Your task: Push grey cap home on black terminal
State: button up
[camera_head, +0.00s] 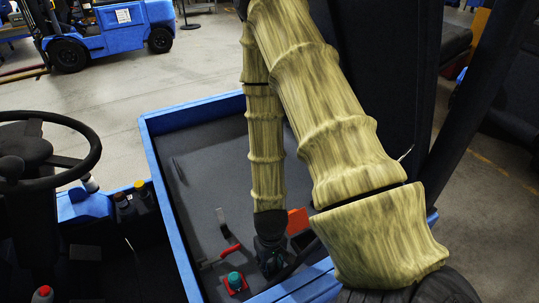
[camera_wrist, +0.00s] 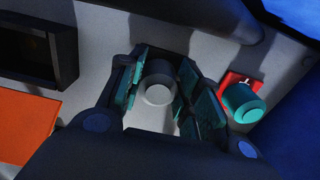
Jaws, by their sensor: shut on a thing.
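The grey cap (camera_wrist: 158,91) sits between the teal-lined fingers of my gripper (camera_wrist: 161,80) in the wrist view, with its round end facing the camera. My gripper is shut on it. The black terminal is not visible, so I cannot tell whether the cap touches it or how it is seated. In the head view my gripper (camera_head: 270,262) is low over the dark floor of the blue-rimmed tray, and the cap is hidden there.
A teal cap (camera_wrist: 243,102) on a red base (camera_wrist: 236,80) stands close right of my gripper. An orange panel (camera_wrist: 25,127) and a black open box (camera_wrist: 40,48) are at left. A red-handled lever (camera_head: 220,256) is nearby. The blue rim (camera_head: 163,190) bounds the tray.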

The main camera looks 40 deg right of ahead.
jog(key=shift+f, duration=0.15)
jog(key=o, duration=0.8)
jog(key=shift+c, duration=0.2)
jog(key=shift+r+p, duration=3.35)
jog(key=shift+r, duration=2.1)
jog(key=shift+w+f+b, duration=0.15)
jog(key=shift+f+b, duration=0.25)
jog(key=shift+b, duration=0.25)
jog(key=shift+w+b, duration=0.2)
jog(key=shift+b, duration=0.35)
jog(key=shift+w+b, duration=0.15)
jog(key=shift+b, duration=0.15)
